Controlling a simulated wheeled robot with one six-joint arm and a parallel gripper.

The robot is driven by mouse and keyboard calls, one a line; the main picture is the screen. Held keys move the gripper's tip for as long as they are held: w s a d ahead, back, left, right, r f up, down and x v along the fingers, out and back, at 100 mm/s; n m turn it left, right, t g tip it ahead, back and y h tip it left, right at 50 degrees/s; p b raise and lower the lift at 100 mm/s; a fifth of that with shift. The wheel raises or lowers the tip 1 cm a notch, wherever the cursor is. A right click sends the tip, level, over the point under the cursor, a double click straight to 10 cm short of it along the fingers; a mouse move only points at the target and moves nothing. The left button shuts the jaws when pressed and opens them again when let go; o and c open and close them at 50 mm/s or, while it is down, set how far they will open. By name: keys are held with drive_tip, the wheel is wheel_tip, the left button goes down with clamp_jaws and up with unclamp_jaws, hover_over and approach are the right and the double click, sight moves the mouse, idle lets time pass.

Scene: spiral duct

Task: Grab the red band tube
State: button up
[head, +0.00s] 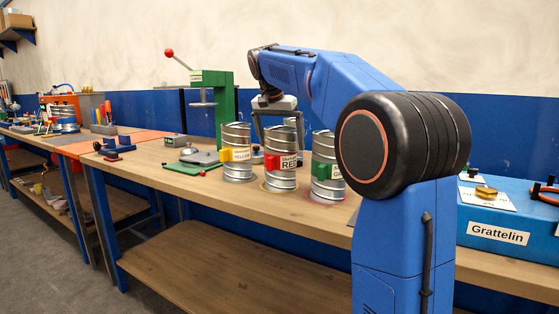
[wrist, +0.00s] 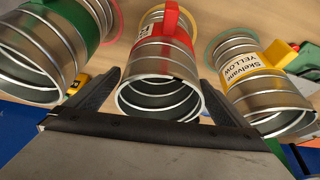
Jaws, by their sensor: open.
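The red band tube (head: 281,170) is a ribbed metal spiral duct with a red band and a label reading RED. It stands upright on the workbench between the other two tubes. In the wrist view the red band tube (wrist: 160,75) lies between the two fingers, with its open end toward the camera. My gripper (head: 278,135) is open around the upper part of this tube; in the wrist view the fingers (wrist: 158,92) are on either side of it. I cannot tell whether either finger touches it.
The yellow band tube (head: 236,160) stands close on the left and the green band tube (head: 325,175) close on the right. A green press (head: 215,95) stands behind. A blue box labelled Grattelin (head: 500,233) is at the right. The bench front (head: 215,195) is clear.

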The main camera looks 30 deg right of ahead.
drive_tip(key=shift+w+d+f, duration=0.15)
drive_tip(key=shift+w+f, duration=0.05)
drive_tip(key=shift+f, duration=0.4)
drive_tip(key=c, duration=1.7)
drive_tip(key=shift+r, duration=0.1)
